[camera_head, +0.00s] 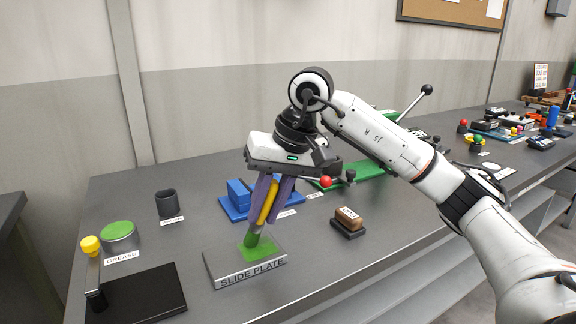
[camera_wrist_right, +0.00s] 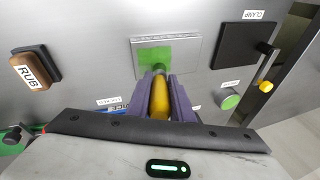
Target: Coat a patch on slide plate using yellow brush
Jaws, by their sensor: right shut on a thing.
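The slide plate (camera_head: 218,268) is a grey block lying on the table, with its name on the front face. A green patch (camera_head: 262,249) covers part of its top; the patch also shows in the right wrist view (camera_wrist_right: 152,54). My right gripper (camera_head: 266,213) is above the plate, shut on the yellow brush (camera_head: 269,202) between its purple fingers. The brush is tilted, with its green lower end down at the patch, apparently touching it. Its yellow handle shows in the right wrist view (camera_wrist_right: 159,101). My left gripper is not in view.
A grease tin (camera_head: 120,233) with a green top and a dark cup (camera_head: 167,204) stand at the left. A black clamp base (camera_head: 150,293) is at front left. A rub block (camera_head: 348,222) lies right of the plate, and a blue vice (camera_head: 236,196) is behind it.

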